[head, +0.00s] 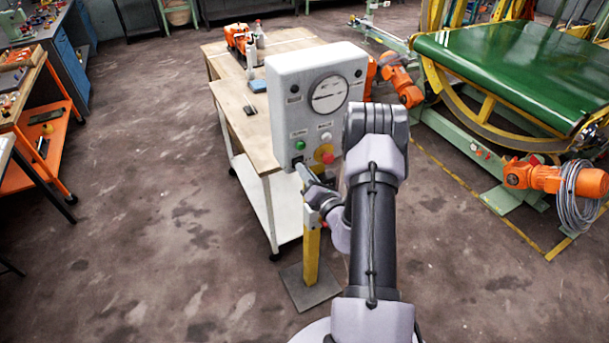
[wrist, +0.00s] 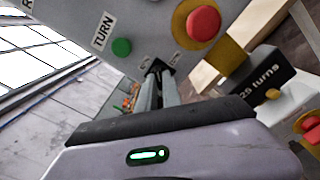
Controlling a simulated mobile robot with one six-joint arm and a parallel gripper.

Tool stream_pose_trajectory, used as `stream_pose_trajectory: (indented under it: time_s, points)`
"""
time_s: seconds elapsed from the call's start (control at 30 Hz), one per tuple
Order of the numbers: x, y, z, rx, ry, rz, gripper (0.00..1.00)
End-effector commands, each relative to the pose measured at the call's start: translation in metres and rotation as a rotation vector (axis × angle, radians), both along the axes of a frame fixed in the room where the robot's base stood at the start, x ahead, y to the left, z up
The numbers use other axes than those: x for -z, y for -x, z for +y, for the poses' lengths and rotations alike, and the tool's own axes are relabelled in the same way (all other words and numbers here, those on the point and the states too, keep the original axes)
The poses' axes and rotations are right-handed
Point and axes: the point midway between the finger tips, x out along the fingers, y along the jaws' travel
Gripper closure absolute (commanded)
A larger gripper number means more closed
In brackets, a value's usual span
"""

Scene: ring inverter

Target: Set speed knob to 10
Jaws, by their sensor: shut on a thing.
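A light grey control box (head: 274,110) stands on a yellow post, with a round dial (head: 328,94) high on its face. The speed knob (head: 298,160) is a small dark knob at the box's lower left, below the green button (head: 300,146). My gripper (head: 303,170) reaches up to it from the lower right and is shut on it. In the wrist view the dark knob (wrist: 157,66) shows between the fingertips, mostly hidden by them. Its pointer and scale numbers cannot be read.
A red button on a yellow plate (head: 326,154) sits close to the right of my fingers. A wooden-topped bench (head: 240,108) stands behind the box. A black box marked "25 turns" (wrist: 262,85) shows in the wrist view.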

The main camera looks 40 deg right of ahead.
Motion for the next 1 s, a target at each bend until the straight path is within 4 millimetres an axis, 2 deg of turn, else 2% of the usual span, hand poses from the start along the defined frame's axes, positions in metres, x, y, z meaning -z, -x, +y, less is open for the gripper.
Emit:
stream_pose_trajectory:
  time_s: [0.5,1.0]
  points:
    - [0.0029,0.0002,-0.0003,0.000,0.449,0.108,1.00]
    - [0.0013,0.0002,-0.0004,0.000,0.684,0.166,1.00]
